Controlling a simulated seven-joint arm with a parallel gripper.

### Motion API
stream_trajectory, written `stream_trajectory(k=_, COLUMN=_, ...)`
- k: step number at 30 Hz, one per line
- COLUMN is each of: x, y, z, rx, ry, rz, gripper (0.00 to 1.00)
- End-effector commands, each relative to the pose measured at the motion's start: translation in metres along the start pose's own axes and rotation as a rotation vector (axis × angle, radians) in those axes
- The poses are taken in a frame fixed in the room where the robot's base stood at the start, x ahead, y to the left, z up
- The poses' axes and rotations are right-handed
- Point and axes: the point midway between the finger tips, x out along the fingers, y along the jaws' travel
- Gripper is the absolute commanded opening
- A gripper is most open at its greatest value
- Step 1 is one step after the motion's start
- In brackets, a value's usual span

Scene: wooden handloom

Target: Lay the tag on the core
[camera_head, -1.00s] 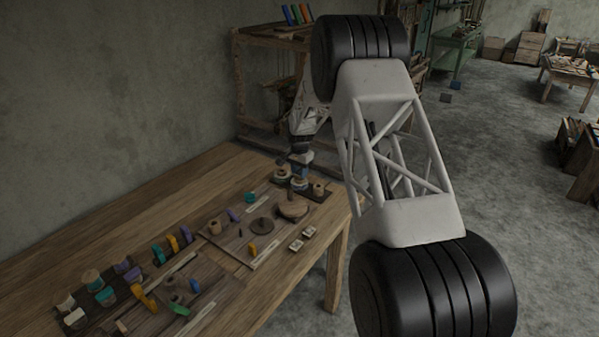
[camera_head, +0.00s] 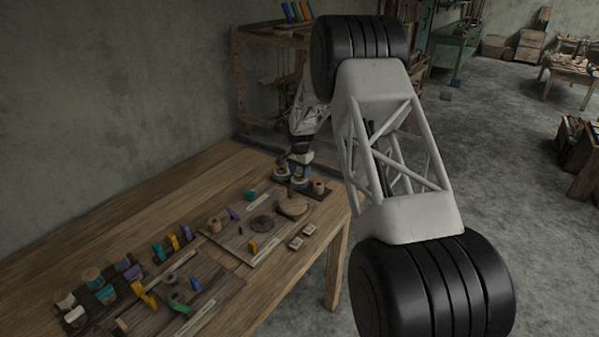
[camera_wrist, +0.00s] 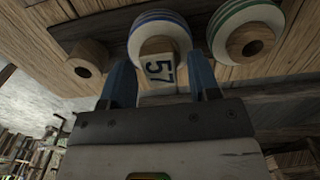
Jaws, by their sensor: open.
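A pale tag marked 57 (camera_wrist: 158,70) sits against the wooden core (camera_wrist: 158,46) of a blue-striped spool (camera_wrist: 160,22) in the wrist view. The tag overlaps the core's near part; I cannot tell whether it rests fully on it. My gripper (camera_wrist: 161,82) is open, its two blue fingers on either side of the tag with a gap on each side. In the head view, my gripper (camera_head: 291,182) is down at the spools at the bench's far end. There the tag is too small to make out.
A green-striped spool (camera_wrist: 248,32) stands close beside the right finger in the wrist view. A bare wooden core (camera_wrist: 88,58) is at the left. In the head view, two pale tiles (camera_head: 309,229) (camera_head: 295,243) lie near a round wooden disc (camera_head: 293,206). The bench's wall side is clear.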

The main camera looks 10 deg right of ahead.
Motion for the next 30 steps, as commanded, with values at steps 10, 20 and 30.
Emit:
stream_trajectory(k=10, x=-0.026, y=0.0, z=0.0, rx=0.0, ry=0.001, rz=-0.001, gripper=0.56)
stream_trajectory(k=20, x=-0.08, y=0.0, z=0.0, rx=0.0, ry=0.002, rz=-0.002, gripper=0.56)
stream_trajectory(k=30, x=-0.121, y=0.0, z=0.0, rx=0.0, ry=0.001, rz=-0.001, gripper=0.56)
